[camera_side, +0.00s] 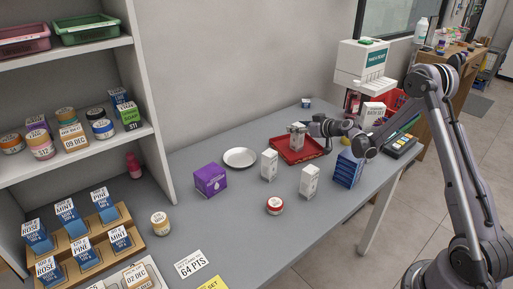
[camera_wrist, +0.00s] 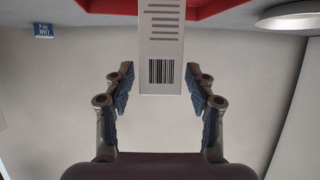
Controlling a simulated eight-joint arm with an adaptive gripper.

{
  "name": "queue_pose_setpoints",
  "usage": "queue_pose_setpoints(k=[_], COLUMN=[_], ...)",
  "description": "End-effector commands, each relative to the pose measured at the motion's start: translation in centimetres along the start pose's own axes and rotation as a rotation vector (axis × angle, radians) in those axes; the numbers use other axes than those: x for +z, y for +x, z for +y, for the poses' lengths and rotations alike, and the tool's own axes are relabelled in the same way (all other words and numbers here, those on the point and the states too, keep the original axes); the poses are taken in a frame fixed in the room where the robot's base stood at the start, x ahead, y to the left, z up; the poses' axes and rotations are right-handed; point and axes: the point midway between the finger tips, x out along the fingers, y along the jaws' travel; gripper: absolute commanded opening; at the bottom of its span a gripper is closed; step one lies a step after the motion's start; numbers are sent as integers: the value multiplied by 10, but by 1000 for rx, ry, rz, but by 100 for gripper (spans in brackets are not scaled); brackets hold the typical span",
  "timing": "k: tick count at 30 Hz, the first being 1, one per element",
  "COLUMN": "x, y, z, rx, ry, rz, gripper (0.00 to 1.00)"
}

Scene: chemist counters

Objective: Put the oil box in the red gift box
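A white carton (camera_side: 297,136) with a barcode stands upright, apparently in the red open box (camera_side: 285,155); its label is too small to read, so I cannot confirm that it is the oil box. In the wrist view, the carton (camera_wrist: 161,50) is in front of and between the fingertips, with a narrow gap on the left. My gripper (camera_wrist: 160,75) is open around the carton's near end. In the side view, my gripper (camera_side: 309,129) is at the carton's right. The red box's wall also shows at the top of the wrist view (camera_wrist: 215,8). The carton's base is hidden.
Two similar white cartons (camera_side: 269,165) (camera_side: 309,181) stand in front of the red box. A white plate (camera_side: 240,157) and purple box (camera_side: 210,179) are left. A blue stacked box (camera_side: 348,168) is right.

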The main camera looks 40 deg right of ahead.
Motion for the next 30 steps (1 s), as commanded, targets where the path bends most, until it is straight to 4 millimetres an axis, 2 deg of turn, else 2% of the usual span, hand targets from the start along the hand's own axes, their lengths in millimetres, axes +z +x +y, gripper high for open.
queue_pose_setpoints(k=[5,8,15,24,30], x=[-2,-3,-3,-48,-64], y=[-1,-10,-55,-71,-77], z=[0,0,1,0,0], rx=[0,1,2,0,0], ry=[0,0,2,0,0], rz=[0,0,0,0,0], gripper=[56,56,56,56,56])
